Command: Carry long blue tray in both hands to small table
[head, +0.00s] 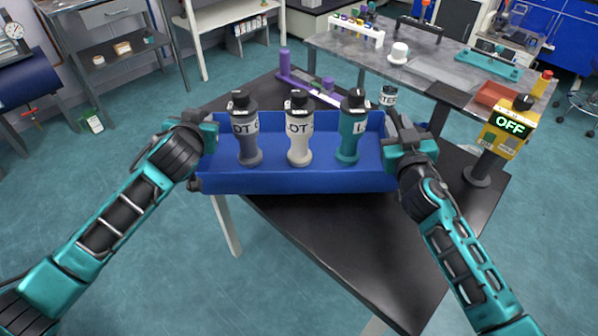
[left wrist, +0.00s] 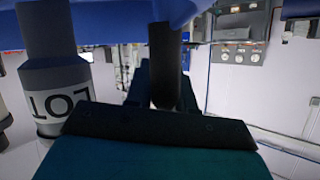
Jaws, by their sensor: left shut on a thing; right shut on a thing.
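The long blue tray (head: 290,183) is held level between my two grippers, in front of me over the black table (head: 330,228). It carries a grey bottle (head: 248,148), a white bottle (head: 299,148) and a teal bottle (head: 350,146), all upright with black caps. My left gripper (head: 206,130) is shut on the tray's left end, and my right gripper (head: 392,128) is shut on its right end. In the left wrist view the tray (left wrist: 105,25) shows at the top beside the grey bottle (left wrist: 60,85). The fingertips are partly hidden by the tray's walls.
A grey bench (head: 345,45) with racks stands behind. A shelf unit (head: 100,60) is at the back left. Open floor lies at left.

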